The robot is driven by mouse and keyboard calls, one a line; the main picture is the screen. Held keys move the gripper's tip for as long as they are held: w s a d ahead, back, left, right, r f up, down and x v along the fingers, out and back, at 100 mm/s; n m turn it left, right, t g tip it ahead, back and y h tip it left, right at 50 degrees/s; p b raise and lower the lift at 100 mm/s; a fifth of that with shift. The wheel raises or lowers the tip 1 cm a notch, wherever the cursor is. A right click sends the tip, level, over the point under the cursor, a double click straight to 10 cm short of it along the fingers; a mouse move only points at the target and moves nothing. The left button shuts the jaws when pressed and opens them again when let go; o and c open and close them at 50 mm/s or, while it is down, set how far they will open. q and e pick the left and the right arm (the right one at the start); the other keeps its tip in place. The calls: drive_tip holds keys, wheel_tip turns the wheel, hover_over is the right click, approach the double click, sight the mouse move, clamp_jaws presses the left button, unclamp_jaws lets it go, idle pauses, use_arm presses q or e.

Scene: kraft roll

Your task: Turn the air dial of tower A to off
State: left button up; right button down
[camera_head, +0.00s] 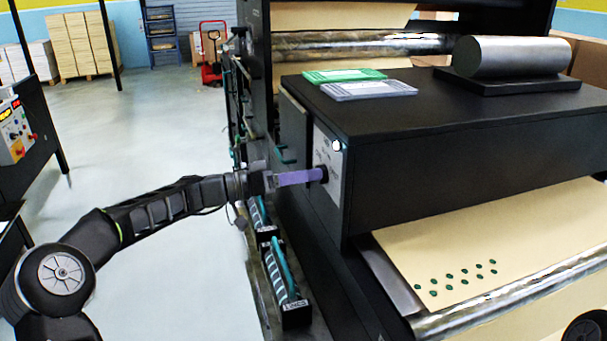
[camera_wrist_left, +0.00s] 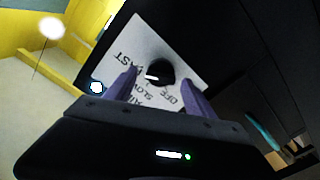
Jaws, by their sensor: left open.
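The air dial (camera_wrist_left: 158,73) is a black round knob with a white pointer mark, on a white plate (camera_wrist_left: 130,55) lettered AIR, OFF, SLOW and FAST. In the left wrist view the pointer lies toward the left of the picture, near SLOW and FAST; its exact setting is hard to tell. My left gripper (camera_wrist_left: 160,88) is open, its purple fingers on either side of the dial; I cannot tell if they touch it. In the head view my left gripper (camera_head: 318,175) reaches the plate (camera_head: 328,160) on the black machine's side and partly hides the dial.
Teal-handled racks (camera_head: 290,285) stand below my left gripper. A control panel (camera_head: 15,130) is at far left. Open floor (camera_head: 150,130) lies between.

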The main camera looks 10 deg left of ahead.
use_arm(q)
clamp_jaws()
idle(0.6)
